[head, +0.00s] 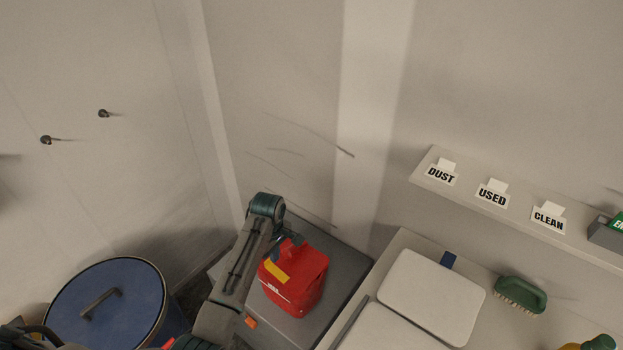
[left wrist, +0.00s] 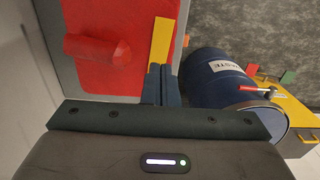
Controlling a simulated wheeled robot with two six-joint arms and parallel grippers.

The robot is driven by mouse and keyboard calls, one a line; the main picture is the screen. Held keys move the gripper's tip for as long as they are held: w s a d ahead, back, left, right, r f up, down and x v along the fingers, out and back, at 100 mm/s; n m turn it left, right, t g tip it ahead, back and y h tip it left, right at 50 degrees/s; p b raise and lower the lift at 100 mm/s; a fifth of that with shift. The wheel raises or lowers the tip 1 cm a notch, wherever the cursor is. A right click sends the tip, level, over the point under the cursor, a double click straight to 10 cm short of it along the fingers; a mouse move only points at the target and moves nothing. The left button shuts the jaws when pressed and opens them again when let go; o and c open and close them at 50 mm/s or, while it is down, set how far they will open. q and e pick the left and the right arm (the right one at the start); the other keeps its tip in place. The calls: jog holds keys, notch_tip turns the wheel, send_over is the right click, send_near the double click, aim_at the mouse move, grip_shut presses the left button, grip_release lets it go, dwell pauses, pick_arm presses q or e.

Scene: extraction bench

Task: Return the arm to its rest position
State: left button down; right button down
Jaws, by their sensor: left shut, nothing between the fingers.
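My left arm reaches up from the bottom of the head view, bending at a dark teal joint. My left gripper (head: 288,243) is at the top of a red canister (head: 297,285) with a yellow label. In the left wrist view, the fingers of my left gripper (left wrist: 160,84) are shut with nothing between them. The red canister (left wrist: 97,75) fills the upper left there, just beyond the fingers. I cannot tell whether they touch it. My right gripper is in neither view.
The canister stands on a grey surface (head: 340,264) beside a pale bench with white lids (head: 432,296) and a green brush (head: 521,293). A blue waste drum (head: 132,290) stands left. A labelled shelf (head: 470,191) is at right. Walls stand behind.

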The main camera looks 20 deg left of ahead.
pick_arm(q)
jog(key=s+m+t, duration=0.2)
jog(key=s+m, duration=0.5)
jog(key=s, duration=0.9)
jog(key=s+r+m+t, duration=0.1)
jog(key=s+r+m, duration=0.3)
jog(key=s, duration=0.3)
jog(key=s+r+m+t, duration=0.1)
jog(key=s+r+m, duration=0.3)
jog(key=s, duration=0.4)
notch_tip(320, 180, down, 37)
jog(key=a+g+y+b, duration=0.1)
jog(key=a+g+b, duration=0.1)
jog(key=b, duration=0.6)
jog(key=s+f+b, duration=0.3)
jog(key=s+f, duration=0.6)
jog(key=f, duration=0.4)
jog(key=s+a+f+b, duration=0.1)
jog(key=s+f+b, duration=0.2)
jog(key=s+f, duration=0.6)
notch_tip(320, 180, down, 5)
jog(key=shift+s+a+f+g, duration=0.1)
jog(key=shift+s+a+g, duration=0.1)
jog(key=shift+g, duration=0.2)
